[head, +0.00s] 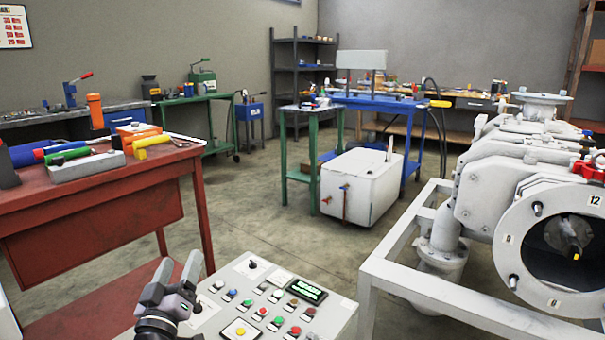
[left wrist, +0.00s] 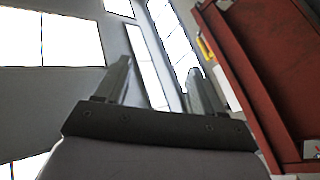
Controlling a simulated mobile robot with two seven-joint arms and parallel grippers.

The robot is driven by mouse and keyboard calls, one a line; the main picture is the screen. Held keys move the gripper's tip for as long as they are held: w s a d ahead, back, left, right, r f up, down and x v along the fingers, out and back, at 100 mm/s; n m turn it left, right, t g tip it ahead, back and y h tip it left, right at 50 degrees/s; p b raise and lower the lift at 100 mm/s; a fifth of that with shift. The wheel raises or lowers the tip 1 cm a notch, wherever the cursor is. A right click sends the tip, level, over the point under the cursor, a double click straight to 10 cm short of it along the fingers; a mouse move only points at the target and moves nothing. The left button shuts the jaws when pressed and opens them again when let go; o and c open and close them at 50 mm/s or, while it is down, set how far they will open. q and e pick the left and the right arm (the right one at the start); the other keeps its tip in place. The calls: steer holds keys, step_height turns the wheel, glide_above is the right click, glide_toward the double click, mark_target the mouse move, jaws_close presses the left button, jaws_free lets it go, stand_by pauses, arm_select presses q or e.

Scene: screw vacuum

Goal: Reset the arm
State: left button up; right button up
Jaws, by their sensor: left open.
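My left gripper (head: 177,272) is at the bottom of the head view, pointing up, at the left edge of the control panel (head: 225,315). Its two fingers are apart with nothing between them. In the left wrist view the same gripper (left wrist: 157,85) shows both fingers spread and empty, against the wall and bright windows. My right gripper is in neither view.
A red workbench (head: 90,195) with tools stands at the left, close to my left gripper; it also fills the right of the left wrist view (left wrist: 265,75). A white vacuum machine (head: 510,180) on a white frame (head: 410,285) stands at the right.

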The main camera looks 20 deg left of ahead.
arm_select(q)
steer(key=s+d+f+m+g+h, duration=0.35)
steer(key=s+d+f, duration=0.2)
steer(key=d, duration=0.35)
steer(key=s+d+f+m+g+h, duration=0.2)
steer(key=s+d+f+m+h, duration=0.15)
steer(key=s+d+f, duration=0.35)
steer(key=s+d+f+m+g+h, duration=0.3)
steer(key=s+d+f+m, duration=0.15)
steer(key=d, duration=0.55)
steer(key=s+a+r+p, duration=0.1)
steer(key=a+r+p, duration=0.1)
steer(key=r+p, duration=0.5)
steer(key=s+a+r+g+y+p, duration=0.1)
steer(key=r+p, duration=0.6)
steer(key=p, duration=1)
steer(key=shift+s+a+r, duration=0.15)
steer(key=shift+s+a, duration=0.55)
steer(key=shift+a, duration=0.2)
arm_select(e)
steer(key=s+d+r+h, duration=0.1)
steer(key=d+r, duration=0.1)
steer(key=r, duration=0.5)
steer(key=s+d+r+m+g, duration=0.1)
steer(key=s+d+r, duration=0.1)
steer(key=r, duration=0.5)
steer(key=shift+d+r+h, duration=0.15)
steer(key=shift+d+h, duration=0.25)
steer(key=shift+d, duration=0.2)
